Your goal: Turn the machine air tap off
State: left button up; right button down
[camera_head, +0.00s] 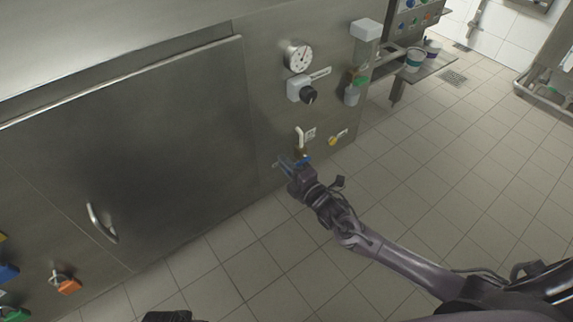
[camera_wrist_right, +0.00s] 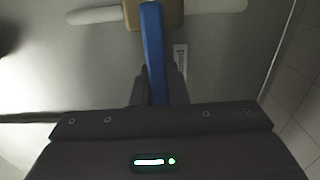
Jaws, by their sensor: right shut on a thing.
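The air tap has a blue lever handle (camera_wrist_right: 153,50) on a brass body (camera_wrist_right: 172,14), with a pale pipe (camera_wrist_right: 215,6) running across behind it in the right wrist view. In the head view the tap is a small blue and brass piece (camera_head: 304,158) low on the steel machine front. My right gripper (camera_wrist_right: 158,88) is shut on the blue handle, which stands between its two dark fingers. In the head view my right gripper (camera_head: 288,165) is at the tap and partly covers it.
Above the tap are a round gauge (camera_head: 298,57) and a black knob (camera_head: 308,95). A yellow-handled fitting (camera_head: 334,140) is close to the right. A steel door (camera_head: 130,150) is on the left. The tiled floor (camera_head: 430,170) on the right is clear.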

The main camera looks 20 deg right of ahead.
jog(key=shift+f, duration=0.1)
jog(key=c, duration=1.4)
grip_release()
jog(key=shift+c, duration=0.2)
